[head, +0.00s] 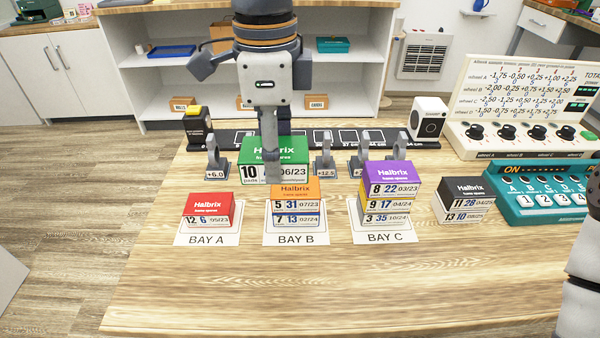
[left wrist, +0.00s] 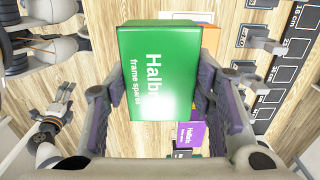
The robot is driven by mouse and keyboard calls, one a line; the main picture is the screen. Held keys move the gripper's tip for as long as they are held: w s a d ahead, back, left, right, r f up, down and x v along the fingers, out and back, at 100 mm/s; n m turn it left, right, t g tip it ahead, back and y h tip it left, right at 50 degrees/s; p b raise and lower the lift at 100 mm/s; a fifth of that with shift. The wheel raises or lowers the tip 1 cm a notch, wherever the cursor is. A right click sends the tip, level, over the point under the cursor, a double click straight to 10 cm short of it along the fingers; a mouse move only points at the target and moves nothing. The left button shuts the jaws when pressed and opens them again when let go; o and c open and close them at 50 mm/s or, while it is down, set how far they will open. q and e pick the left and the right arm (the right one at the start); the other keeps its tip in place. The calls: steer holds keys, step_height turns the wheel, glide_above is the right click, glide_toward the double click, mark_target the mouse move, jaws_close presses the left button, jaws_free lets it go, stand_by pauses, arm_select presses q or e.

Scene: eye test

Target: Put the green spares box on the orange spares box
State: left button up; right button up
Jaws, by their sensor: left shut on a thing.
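The green spares box (head: 290,146) is in the jaws of my left gripper (head: 272,168), one finger in front of its label. In the left wrist view the green box (left wrist: 160,75) sits between both fingers and hides much beneath it. The orange spares box (head: 296,189) tops a two-box stack at BAY B. The green box shows just behind and above it in the head view; I cannot tell the gap. Part of the orange box (left wrist: 207,35) shows beside the green one in the wrist view. My right gripper (left wrist: 55,110) is small at the wrist view's left; its opening is unclear.
A red box (head: 209,208) sits at BAY A. A purple box (head: 392,175) tops a three-box stack at BAY C. A black-topped stack (head: 467,190) stands right of it. Grey numbered pieces (head: 216,162) stand behind the bays. The front tabletop (head: 290,280) is clear.

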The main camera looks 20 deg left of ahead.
arm_select(q)
steer(key=w+f, duration=0.2)
steer(key=w+f+b, duration=0.1)
steer(key=w+f, duration=0.4)
steer(key=shift+w+d, duration=0.1)
steer(key=shift+d, duration=0.2)
steer(key=f, duration=0.3)
steer(key=shift+w+f, duration=0.15)
steer(key=shift+w, duration=0.1)
arm_select(e)
steer(key=shift+s+f+g, duration=0.5)
steer(key=shift+s+f, duration=0.55)
arm_select(q)
steer(key=o, duration=1.2)
steer(key=shift+f, duration=0.1)
step_height(320, 180, up, 12)
steer(key=shift+r, duration=0.2)
arm_select(e)
steer(key=shift+w+r, duration=0.15)
steer(key=shift+r, duration=0.05)
